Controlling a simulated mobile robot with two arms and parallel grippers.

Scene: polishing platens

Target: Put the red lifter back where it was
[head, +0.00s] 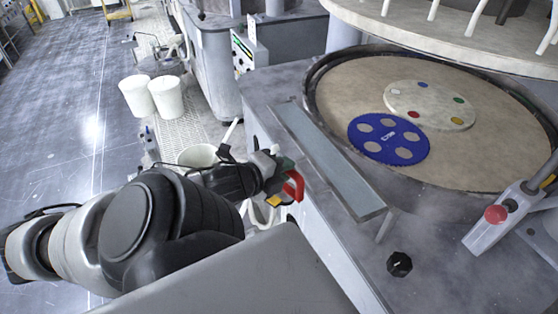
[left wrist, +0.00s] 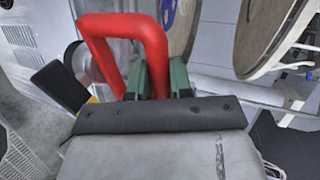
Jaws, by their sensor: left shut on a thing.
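The red lifter (head: 298,184) shows in the head view as a small red loop beside the front face of the polishing machine. My left gripper (head: 283,168) is shut on it, left of the machine's edge and the long grey strip. In the left wrist view the red lifter (left wrist: 120,24) is a thick loop sticking out past the green fingers of my left gripper (left wrist: 158,80). The fingers cover its lower part. My right gripper is not in view.
A blue carrier disc (head: 388,138) with several holes lies on the round platen (head: 335,95). The grey strip (head: 325,155) borders the machine top. A black knob (head: 399,264) and a red button (head: 495,214) stand at the right. White buckets (head: 166,97) stand on the floor behind.

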